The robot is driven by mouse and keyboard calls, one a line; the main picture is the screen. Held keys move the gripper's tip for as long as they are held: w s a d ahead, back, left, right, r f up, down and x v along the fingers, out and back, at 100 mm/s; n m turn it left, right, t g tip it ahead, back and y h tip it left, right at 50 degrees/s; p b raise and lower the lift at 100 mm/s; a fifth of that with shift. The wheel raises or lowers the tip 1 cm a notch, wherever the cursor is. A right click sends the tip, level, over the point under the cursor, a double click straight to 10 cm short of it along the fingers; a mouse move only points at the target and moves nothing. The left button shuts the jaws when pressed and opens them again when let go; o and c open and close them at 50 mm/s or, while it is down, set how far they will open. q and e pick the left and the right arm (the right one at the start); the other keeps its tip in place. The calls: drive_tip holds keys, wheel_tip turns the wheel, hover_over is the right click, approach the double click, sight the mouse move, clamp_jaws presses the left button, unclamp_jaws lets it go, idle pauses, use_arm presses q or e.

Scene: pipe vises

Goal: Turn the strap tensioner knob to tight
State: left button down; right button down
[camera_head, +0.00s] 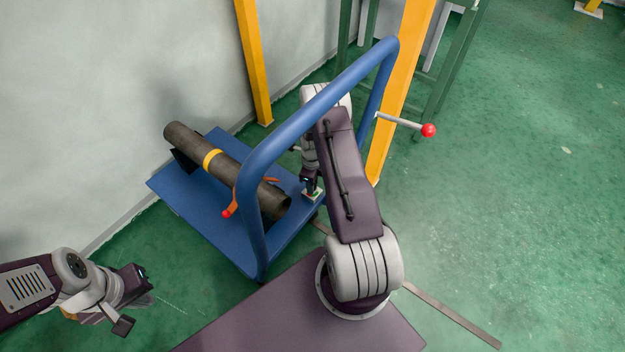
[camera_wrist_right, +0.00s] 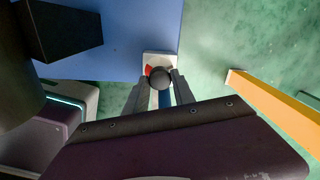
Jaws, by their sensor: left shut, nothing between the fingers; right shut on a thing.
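The tensioner knob (camera_wrist_right: 160,78) is a small dark round knob on a white plate (camera_wrist_right: 153,57) at the edge of the blue cart deck. A red patch shows on the plate left of the knob. In the head view the plate (camera_head: 316,195) shows a bit of green, and my right gripper (camera_head: 311,188) hides most of the knob. In the right wrist view my right gripper (camera_wrist_right: 159,92) is shut on the knob, one finger on each side. The knob's exact angle is hard to read. My left gripper (camera_head: 146,294) is shut and empty over the green floor.
A brown pipe (camera_head: 240,178) with a yellow band (camera_head: 211,159) lies on the blue cart (camera_head: 180,190). An orange lever with a red ball (camera_head: 227,213) is beside it. Another red-balled lever (camera_head: 428,130) sticks out rightward.

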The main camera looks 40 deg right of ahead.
drive_tip(key=m+p, duration=0.1)
drive_tip(key=m, duration=0.3)
drive_tip(key=shift+m, duration=0.3)
drive_tip(key=shift+a+m+p, duration=0.1)
drive_tip(key=shift+m+p, duration=0.35)
drive_tip(key=shift+m, duration=1.55)
drive_tip(key=c, duration=1.1)
unclamp_jaws()
drive_tip(key=shift+o, duration=0.2)
wheel_tip(320, 180, up, 9)
drive_tip(key=p, duration=0.4)
drive_tip(key=shift+a+p, duration=0.15)
drive_tip(key=shift+p, duration=0.15)
